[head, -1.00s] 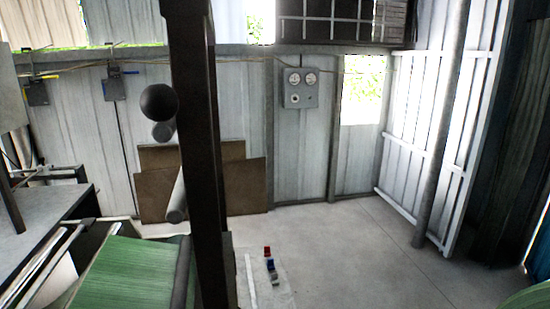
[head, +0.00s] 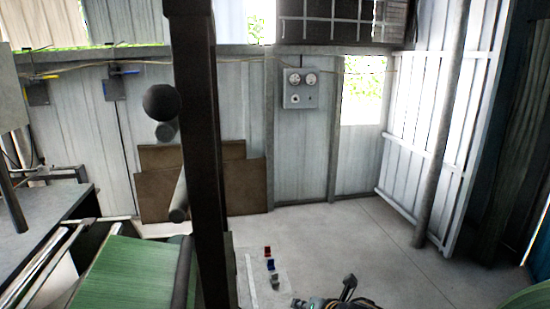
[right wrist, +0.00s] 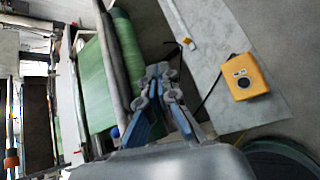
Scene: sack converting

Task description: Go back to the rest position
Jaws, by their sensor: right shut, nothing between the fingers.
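My right gripper (head: 347,284) shows at the bottom edge of the head view, low over the grey floor, with part of its arm cut off by the frame. In the right wrist view its two blue-grey fingers (right wrist: 160,72) are together, shut and empty, pointing toward the green roll (right wrist: 122,72) and the floor. My left gripper is in neither current view.
A dark post (head: 205,150) stands in front, left of centre. A machine with green sheet (head: 120,275) is at the lower left. A yellow box (right wrist: 250,76) lies on a pale strip (right wrist: 215,58). Small red and blue items (head: 269,262) lie on the floor. The floor right of centre is clear.

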